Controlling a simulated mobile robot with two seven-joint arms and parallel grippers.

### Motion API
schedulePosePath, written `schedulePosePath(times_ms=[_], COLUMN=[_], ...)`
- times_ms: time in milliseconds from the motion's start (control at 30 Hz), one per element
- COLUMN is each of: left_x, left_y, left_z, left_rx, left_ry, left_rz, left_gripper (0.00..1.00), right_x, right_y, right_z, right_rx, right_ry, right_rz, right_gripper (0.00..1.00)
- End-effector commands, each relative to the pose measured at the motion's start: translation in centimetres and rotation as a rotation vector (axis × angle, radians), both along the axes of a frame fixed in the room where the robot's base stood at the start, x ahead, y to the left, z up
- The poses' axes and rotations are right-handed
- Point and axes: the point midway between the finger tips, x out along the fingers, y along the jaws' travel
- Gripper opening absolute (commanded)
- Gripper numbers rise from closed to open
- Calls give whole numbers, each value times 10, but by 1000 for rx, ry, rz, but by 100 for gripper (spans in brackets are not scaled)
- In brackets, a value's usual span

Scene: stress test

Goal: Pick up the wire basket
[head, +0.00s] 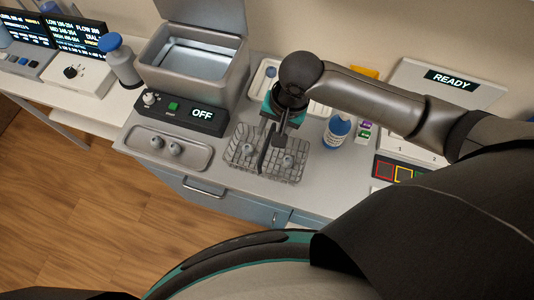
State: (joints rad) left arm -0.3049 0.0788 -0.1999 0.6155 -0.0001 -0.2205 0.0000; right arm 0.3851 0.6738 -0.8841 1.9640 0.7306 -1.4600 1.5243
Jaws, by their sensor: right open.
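The wire basket (241,157) is a shallow grey mesh tray on the counter, with small metal pieces inside. My right gripper (268,158) points down over the middle of the basket, with its fingers apart. The fingers overlap the basket in this view, and I cannot tell whether they touch it. Part of the basket's back side is hidden behind the gripper. My left gripper is not in the view.
A metal bath (195,90) with a raised lid and an OFF panel (185,112) stands behind left. A metal tray (150,148) with two pieces lies left of the basket. A blue-and-white bottle (337,132) stands to the right. The counter's front edge is close.

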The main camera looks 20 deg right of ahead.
Motion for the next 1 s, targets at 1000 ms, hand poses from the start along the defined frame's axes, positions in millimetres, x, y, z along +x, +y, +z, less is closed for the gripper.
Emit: schedulePosePath(times_ms=[1000], left_x=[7], left_y=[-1], left_z=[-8], left_rx=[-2], left_ry=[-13], left_rz=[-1], left_gripper=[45], right_x=[6], right_y=[11], right_z=[-66], right_rx=[0], right_ry=[-3], right_rz=[2], right_gripper=[36])
